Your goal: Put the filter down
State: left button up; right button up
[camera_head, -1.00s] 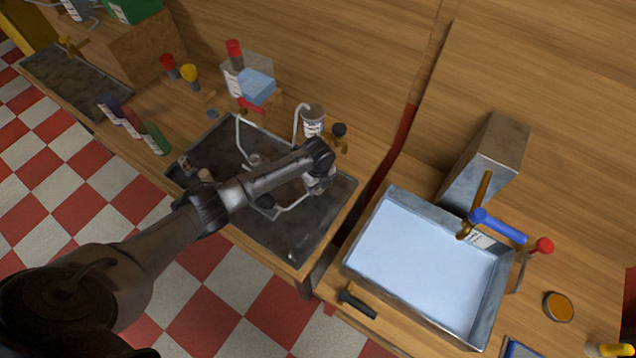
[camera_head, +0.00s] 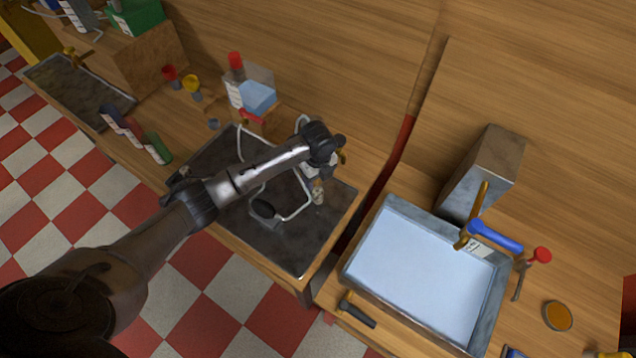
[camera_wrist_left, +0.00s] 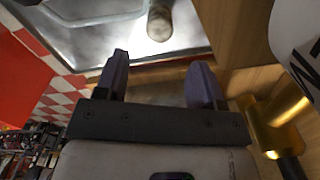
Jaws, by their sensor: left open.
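A small grey-brown cylinder, which looks like the filter (camera_wrist_left: 160,22), is on the dark metal tray (camera_head: 322,228), just past my left fingertips in the left wrist view. In the head view it appears as a small piece (camera_head: 318,192) below my left gripper (camera_head: 314,172). My left gripper is also in the wrist view (camera_wrist_left: 158,80), with its two fingers spread and nothing between them. The cylinder looks apart from the fingers. My left arm hides part of the tray. My right gripper is not in view.
A white labelled container (camera_wrist_left: 300,40) and a brass fitting (camera_wrist_left: 278,125) stand close right of my left gripper in the wrist view. A white bent tube (camera_head: 295,212) lies on the tray. A water-filled basin (camera_head: 352,262) stands to the right. The tray's front part is bare.

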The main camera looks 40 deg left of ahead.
pick_arm(q)
jog(key=s+d+f+n+t+h, duration=0.1)
jog(key=s+d+f+n, duration=0.1)
jog(key=s+d+n, duration=0.35)
jog(key=s+d+f+n, duration=0.2)
jog(key=s+d+f, duration=0.1)
jog(key=s+d, duration=0.55)
jog(key=s+a+r+n+t, duration=0.1)
jog(key=s+r+n, duration=0.1)
jog(key=s+n, duration=0.4)
jog(key=s+a+r+n+t, duration=0.1)
jog(key=s+n, duration=0.4)
jog(key=s, duration=0.7)
notch_tip(320, 180, up, 2)
jog(key=shift+s+a+r+n+t+y, duration=0.1)
jog(key=shift+s+a+n+t+y, duration=0.25)
jog(key=shift+a, duration=0.25)
